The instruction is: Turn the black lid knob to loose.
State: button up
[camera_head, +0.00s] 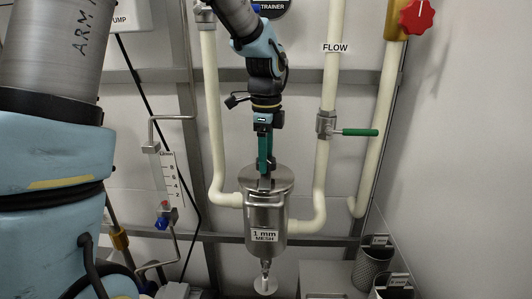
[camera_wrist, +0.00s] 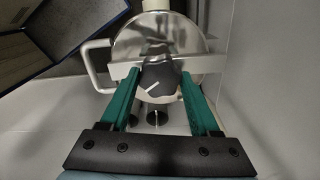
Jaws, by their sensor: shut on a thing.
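The black lid knob (camera_wrist: 160,76) sits at the middle of a shiny round steel lid (camera_wrist: 185,38) in the wrist view. A short white mark on the knob slants up to the right. My gripper (camera_wrist: 160,80) has its two green fingers on either side of the knob, shut on it. In the head view my gripper (camera_head: 265,183) points straight down onto the lid of the steel strainer pot (camera_head: 266,215), labelled "1 mm MESH". There the knob is mostly hidden by the fingers. A flat bar (camera_wrist: 207,63) crosses the lid at the knob.
Cream pipes (camera_head: 217,120) join the pot on both sides. A green-handled valve (camera_head: 355,132) is on the right pipe and a red knob (camera_head: 416,17) is at top right. Mesh baskets (camera_head: 373,265) stand at lower right. A sight gauge (camera_head: 170,180) is at left.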

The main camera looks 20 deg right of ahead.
jog(key=n, duration=0.3)
jog(key=shift+n+p, duration=0.4)
jog(key=n, duration=0.3)
jog(key=shift+n, duration=0.3)
jog(key=n+p, duration=0.1)
jog(key=n, duration=0.2)
jog(key=shift+n, duration=0.3)
jog(key=n, duration=0.3)
jog(key=shift+n+p, duration=0.3)
jog(key=n, duration=0.3)
jog(key=shift+r+n+p, duration=0.1)
jog(key=shift+n+p, duration=0.2)
jog(key=n+p, duration=0.1)
jog(key=n, duration=0.2)
jog(key=shift+n, duration=0.3)
jog(key=n+p, duration=0.1)
jog(key=n, duration=0.2)
jog(key=shift+n, duration=0.3)
jog(key=shift+n+p, duration=0.9)
jog(key=shift+n, duration=0.9)
